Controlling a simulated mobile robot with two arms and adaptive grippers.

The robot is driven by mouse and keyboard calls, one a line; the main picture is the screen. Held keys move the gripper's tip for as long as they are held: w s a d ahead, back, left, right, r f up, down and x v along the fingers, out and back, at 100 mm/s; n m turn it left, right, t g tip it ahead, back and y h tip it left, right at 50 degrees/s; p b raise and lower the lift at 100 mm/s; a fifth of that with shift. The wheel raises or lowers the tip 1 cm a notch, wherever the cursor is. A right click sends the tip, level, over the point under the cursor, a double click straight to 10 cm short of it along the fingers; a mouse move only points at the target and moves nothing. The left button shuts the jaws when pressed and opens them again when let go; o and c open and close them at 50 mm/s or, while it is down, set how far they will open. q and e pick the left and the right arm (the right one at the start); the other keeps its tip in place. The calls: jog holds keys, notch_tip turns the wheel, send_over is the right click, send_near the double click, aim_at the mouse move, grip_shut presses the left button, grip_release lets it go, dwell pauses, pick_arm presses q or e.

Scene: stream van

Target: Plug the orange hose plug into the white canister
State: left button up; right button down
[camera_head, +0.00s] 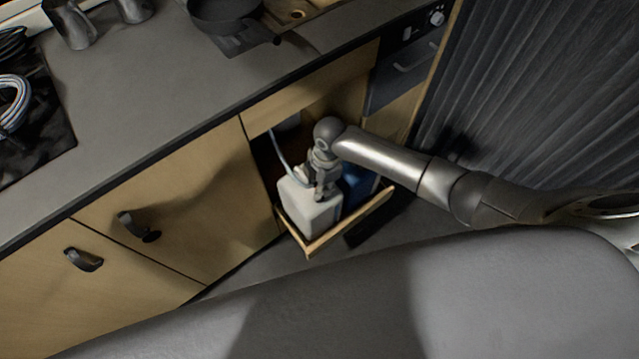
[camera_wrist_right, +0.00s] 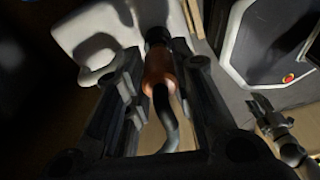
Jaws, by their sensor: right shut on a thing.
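The white canister (camera_head: 308,207) stands in the pulled-out drawer, and its top and handle show in the wrist view (camera_wrist_right: 82,22). My right gripper (camera_head: 322,188) is over the canister's top, shut on the orange hose plug (camera_wrist_right: 160,74). The plug sits between the two dark fingers (camera_wrist_right: 160,80), with the dark hose (camera_wrist_right: 167,118) curving away from it. The plug's far end meets a black fitting (camera_wrist_right: 156,37) at the canister; I cannot tell how deep it sits. What looks like my left gripper (camera_wrist_right: 263,105) shows at the wrist view's right, its jaws unclear.
A blue canister (camera_head: 358,186) stands right beside the white one. The wooden drawer front (camera_head: 350,222) and the cabinet opening surround them closely. A pale hose (camera_head: 279,153) runs up into the cabinet. The counter (camera_head: 160,90) overhangs at the left; grey floor lies in front.

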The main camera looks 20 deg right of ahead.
jog(key=shift+f+b, duration=0.65)
jog(key=shift+f, duration=0.4)
jog(key=c, duration=1.1)
grip_release()
jog(key=r, duration=0.4)
jog(key=d+r, duration=0.1)
jog(key=r, duration=0.7)
jog(key=shift+w+d, duration=0.15)
jog(key=shift+d, duration=0.05)
